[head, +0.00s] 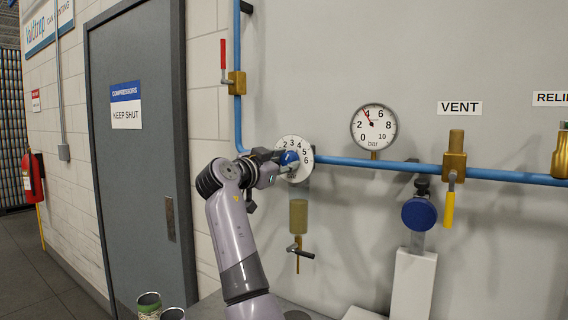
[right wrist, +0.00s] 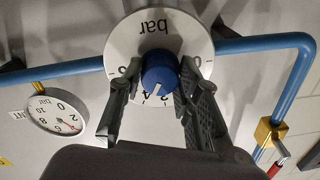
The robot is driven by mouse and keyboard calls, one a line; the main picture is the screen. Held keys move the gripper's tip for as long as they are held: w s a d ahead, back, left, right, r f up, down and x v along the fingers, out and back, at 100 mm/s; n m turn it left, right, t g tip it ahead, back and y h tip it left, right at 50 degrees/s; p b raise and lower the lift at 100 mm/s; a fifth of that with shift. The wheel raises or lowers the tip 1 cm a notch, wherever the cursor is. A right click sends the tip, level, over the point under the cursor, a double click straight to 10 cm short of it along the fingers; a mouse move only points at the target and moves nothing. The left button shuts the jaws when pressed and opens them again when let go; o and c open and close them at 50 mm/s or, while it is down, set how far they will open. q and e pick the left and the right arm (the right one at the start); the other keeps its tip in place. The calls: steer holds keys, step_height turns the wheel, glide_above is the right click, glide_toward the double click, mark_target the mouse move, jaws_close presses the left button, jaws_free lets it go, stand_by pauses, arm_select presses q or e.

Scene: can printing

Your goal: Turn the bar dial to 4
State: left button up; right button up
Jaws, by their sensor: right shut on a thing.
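The bar dial (head: 305,170) is a white numbered disc on the wall, with a blue knob (head: 290,158) at its centre. My right gripper (head: 282,156) reaches it from the left in the head view. In the right wrist view the dial (right wrist: 195,38) appears upside down, and the two dark fingers of my right gripper (right wrist: 160,72) are shut on the sides of the blue knob (right wrist: 160,67). A white mark on the knob points down and slightly left there. The fingers hide some numbers, so the exact setting is unclear. My left gripper is out of view.
A round bar gauge (head: 374,128) is to the right, its red needle near 4. A blue pipe (head: 345,161) runs along the wall. A brass VENT valve (head: 455,160) and a blue round knob (head: 419,214) are further right. Open cans (head: 149,304) stand low left.

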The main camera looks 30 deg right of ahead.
steer(key=o, duration=1.1)
steer(key=shift+o, duration=0.2)
steer(key=v, duration=1.2)
steer(key=shift+r, duration=0.1)
